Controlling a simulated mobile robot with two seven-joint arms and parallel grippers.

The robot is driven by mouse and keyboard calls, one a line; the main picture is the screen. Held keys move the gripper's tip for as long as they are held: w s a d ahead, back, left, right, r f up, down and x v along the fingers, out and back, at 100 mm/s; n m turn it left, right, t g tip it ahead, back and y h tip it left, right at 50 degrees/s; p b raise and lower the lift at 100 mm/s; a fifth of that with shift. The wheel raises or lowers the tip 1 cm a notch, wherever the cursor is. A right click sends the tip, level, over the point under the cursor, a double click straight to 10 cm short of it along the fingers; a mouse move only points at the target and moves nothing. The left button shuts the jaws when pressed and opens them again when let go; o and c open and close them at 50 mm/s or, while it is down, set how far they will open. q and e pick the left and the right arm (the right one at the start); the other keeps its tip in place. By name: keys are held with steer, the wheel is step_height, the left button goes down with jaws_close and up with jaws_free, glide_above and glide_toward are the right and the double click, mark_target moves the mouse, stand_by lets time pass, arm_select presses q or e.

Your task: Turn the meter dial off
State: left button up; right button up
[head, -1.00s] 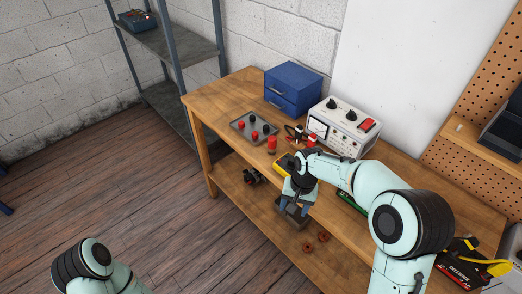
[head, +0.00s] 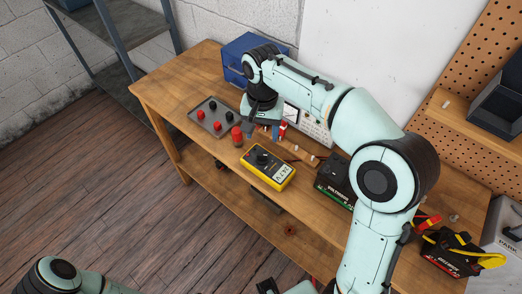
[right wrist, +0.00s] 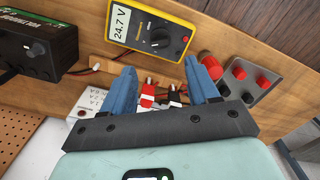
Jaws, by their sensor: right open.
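The yellow meter (head: 281,178) lies on the wooden bench near its front edge, uncovered. Its black dial (head: 262,159) faces up. In the right wrist view the meter (right wrist: 179,22) shows 24.7 V on its lit display, so it is on; the dial (right wrist: 159,39) is clear, but I cannot tell its exact mark. My right gripper (head: 263,130) is open, behind the meter and apart from it. In the right wrist view its blue fingers (right wrist: 159,65) stand either side of red and black clips (right wrist: 148,92), not closed on them. My left gripper is out of view.
A white instrument (head: 314,128) is behind, partly hidden by my arm. Bench left of the tray is clear.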

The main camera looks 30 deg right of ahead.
mark_target(262, 154)
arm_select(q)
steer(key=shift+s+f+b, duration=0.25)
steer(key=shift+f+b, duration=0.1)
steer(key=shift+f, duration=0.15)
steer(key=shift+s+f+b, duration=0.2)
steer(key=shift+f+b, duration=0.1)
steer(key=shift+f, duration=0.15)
arm_select(e)
step_height(262, 154, down, 10)
steer(key=shift+d+f, duration=0.1)
steer(key=shift+c, duration=0.3)
steer(key=c, duration=1)
